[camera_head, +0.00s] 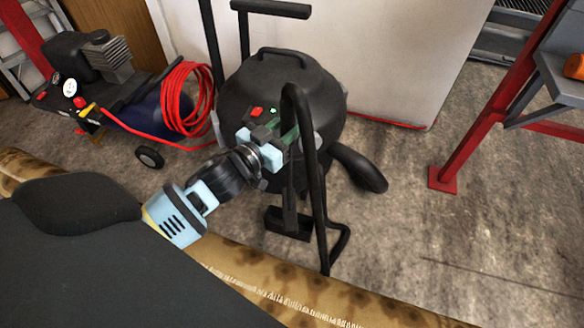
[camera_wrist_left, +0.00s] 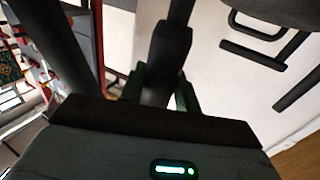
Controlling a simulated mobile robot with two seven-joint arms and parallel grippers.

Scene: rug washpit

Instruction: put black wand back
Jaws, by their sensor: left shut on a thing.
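The black wand (camera_head: 289,200) stands roughly upright in front of the black vacuum drum (camera_head: 275,80), with a flat foot at its lower end. A black hose bends over beside it and partly hides it. My left gripper (camera_head: 288,142) reaches in from the left and is shut on the wand. In the left wrist view the dark wand (camera_wrist_left: 168,50) runs between the two greenish fingers of my left gripper (camera_wrist_left: 160,95). I cannot tell whether the wand touches the drum or a holder. My right gripper is not in view.
A compressor (camera_head: 95,75) with a coiled red hose (camera_head: 187,100) stands at the left. A red-legged stand (camera_head: 485,115) is at the right. Bare concrete floor (camera_head: 430,220) lies right of the drum.

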